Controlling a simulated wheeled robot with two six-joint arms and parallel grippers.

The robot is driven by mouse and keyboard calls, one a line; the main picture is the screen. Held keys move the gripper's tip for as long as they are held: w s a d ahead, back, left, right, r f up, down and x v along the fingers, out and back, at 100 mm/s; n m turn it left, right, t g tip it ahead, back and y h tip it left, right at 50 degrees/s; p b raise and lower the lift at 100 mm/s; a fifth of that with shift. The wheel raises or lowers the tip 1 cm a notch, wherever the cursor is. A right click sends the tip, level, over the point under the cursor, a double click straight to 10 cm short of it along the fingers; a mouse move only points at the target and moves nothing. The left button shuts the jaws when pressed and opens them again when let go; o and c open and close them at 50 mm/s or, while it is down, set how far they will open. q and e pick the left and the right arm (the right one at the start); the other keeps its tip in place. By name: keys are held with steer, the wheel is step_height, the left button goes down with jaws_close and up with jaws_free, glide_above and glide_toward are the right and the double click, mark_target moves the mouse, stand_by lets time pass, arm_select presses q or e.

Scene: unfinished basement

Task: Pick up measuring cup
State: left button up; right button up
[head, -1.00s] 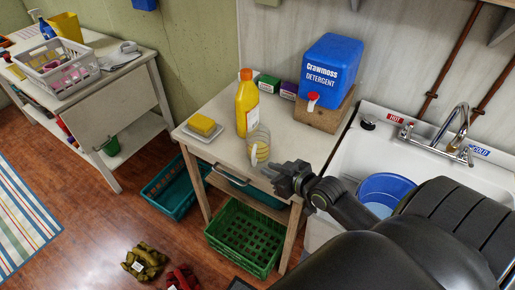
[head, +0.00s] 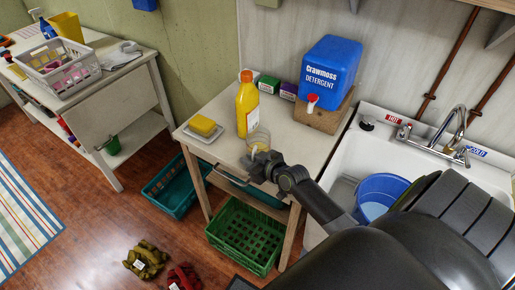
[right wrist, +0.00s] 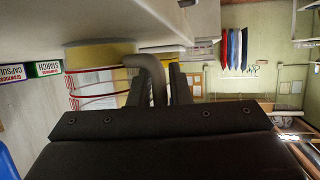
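The clear measuring cup (head: 261,138) stands on the small wooden table (head: 226,151), in front of the yellow bottle (head: 247,105). In the right wrist view the cup (right wrist: 92,84) shows red markings, and its grey curved handle (right wrist: 150,66) reaches between my fingers. My right gripper (head: 257,165) is at the cup's near side, at the table's front edge. In the right wrist view its two fingers (right wrist: 157,88) stand apart on either side of the handle, with a narrow gap at the right finger. My left gripper is in neither view.
A yellow sponge (head: 202,124) on a white dish lies left of the cup. A blue detergent container (head: 329,68) on a wooden block and small boxes (head: 289,91) stand behind. The sink (head: 408,160) with a blue bucket (head: 382,190) is at right.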

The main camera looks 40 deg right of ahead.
steer(key=shift+c, duration=0.5)
jaws_close()
steer(key=shift+r, duration=0.1)
